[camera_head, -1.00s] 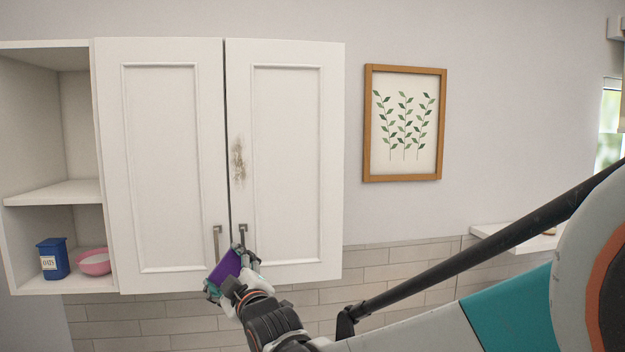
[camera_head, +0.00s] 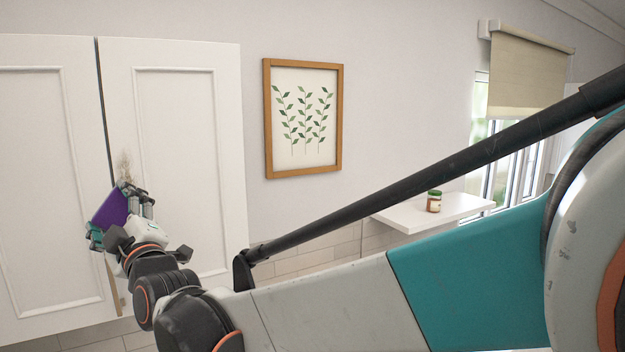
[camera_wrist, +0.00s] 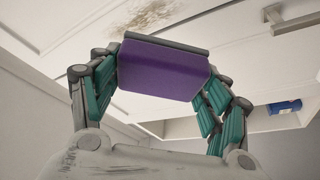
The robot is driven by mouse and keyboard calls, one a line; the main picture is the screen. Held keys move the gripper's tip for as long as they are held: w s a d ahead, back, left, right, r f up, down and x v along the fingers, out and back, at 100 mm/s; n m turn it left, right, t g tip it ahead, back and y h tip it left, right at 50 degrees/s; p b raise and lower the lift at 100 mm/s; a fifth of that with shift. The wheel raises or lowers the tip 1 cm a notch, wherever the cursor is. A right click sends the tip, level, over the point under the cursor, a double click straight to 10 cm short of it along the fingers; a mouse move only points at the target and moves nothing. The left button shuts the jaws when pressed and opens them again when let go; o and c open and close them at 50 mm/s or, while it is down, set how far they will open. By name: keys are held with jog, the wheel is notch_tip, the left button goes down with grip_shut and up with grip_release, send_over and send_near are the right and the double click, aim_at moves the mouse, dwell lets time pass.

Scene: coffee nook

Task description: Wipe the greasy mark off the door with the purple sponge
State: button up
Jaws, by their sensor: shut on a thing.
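The purple sponge (camera_head: 111,209) is held between the fingers of my gripper (camera_head: 121,208), which is shut on it. In the wrist view the sponge (camera_wrist: 163,70) spans the space between the teal-padded fingers. The greasy mark (camera_head: 124,166) is a brownish smear near the left edge of the right cabinet door (camera_head: 178,140). The gripper covers the area just below it. In the wrist view the mark (camera_wrist: 146,17) shows beyond the sponge's far edge. I cannot tell whether the sponge touches the door.
The left cabinet door (camera_head: 40,180) stands beside the right one. A framed leaf picture (camera_head: 303,118) hangs to the right. A small shelf (camera_head: 432,214) holds a jar (camera_head: 434,201) near the window. A handle (camera_wrist: 283,27) shows in the wrist view.

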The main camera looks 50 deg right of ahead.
jog(key=w, duration=0.1)
jog(key=w+d, duration=0.1)
jog(key=w, duration=0.1)
jog(key=shift+d+f+b, duration=0.1)
jog(key=shift+b, duration=0.25)
jog(key=shift+w+d, duration=0.2)
jog(key=shift+w, duration=0.45)
jog(key=shift+w+d, duration=0.15)
jog(key=shift+w, duration=0.45)
jog(key=shift+w+d+b, duration=0.25)
jog(key=shift+w+b, duration=0.2)
jog(key=shift+w, duration=0.4)
jog(key=shift+s+d, duration=0.25)
jog(key=shift+d, duration=0.4)
jog(key=shift+s+d, duration=0.25)
jog(key=shift+d, duration=0.35)
jog(key=shift+s+d, duration=0.25)
jog(key=shift+d, duration=0.4)
